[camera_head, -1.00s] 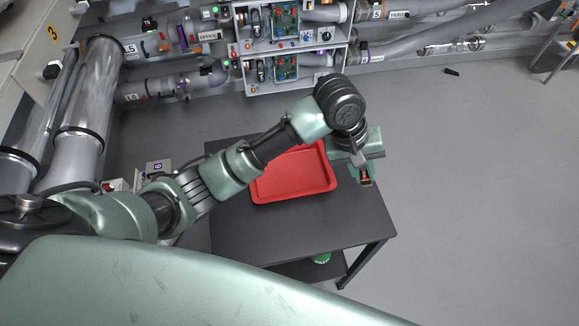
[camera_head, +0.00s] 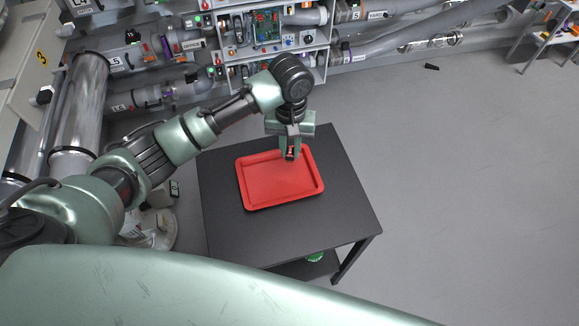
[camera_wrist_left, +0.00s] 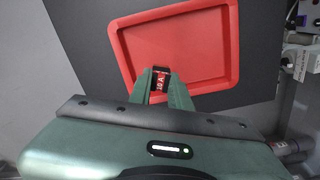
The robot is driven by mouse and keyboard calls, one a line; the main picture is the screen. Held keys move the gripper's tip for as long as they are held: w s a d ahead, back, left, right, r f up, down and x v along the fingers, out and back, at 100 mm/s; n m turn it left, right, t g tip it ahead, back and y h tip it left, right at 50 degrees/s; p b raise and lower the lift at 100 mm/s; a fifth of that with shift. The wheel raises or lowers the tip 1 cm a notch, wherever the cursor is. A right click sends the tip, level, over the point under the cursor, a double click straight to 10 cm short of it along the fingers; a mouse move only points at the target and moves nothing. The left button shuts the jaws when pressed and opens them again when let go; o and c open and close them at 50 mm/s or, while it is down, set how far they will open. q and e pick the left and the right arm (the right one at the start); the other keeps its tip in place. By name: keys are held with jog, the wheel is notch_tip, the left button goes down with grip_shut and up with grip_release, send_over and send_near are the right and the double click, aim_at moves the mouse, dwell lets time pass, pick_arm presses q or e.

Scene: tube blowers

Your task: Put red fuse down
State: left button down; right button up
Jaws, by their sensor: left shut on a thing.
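My left gripper (camera_head: 290,154) is shut on the red fuse (camera_head: 290,153) and holds it over the far edge of the red tray (camera_head: 252,190). In the left wrist view the red fuse (camera_wrist_left: 159,80) shows between the fingertips, red with white lettering and a dark end. The red tray (camera_wrist_left: 232,50) lies beyond it in that view and looks empty. I cannot tell how high the fuse is above the tray. My right gripper does not show.
The tray lies on a dark table (camera_head: 330,210) with bare surface around it. A green object (camera_head: 315,257) sits on the shelf below. Wall equipment with pipes and a circuit board (camera_head: 266,27) stands behind. Open grey floor (camera_head: 450,180) lies to the right.

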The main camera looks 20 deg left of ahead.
pick_arm(q)
notch_tip(320, 180, down, 9)
jog(key=shift+f+p, duration=0.2)
jog(key=shift+p, duration=0.2)
jog(key=c, duration=1.3)
grip_release()
notch_tip(320, 180, up, 12)
jog(key=shift+r+b, duration=0.1)
jog(key=shift+b, duration=0.9)
jog(key=shift+d, duration=0.1)
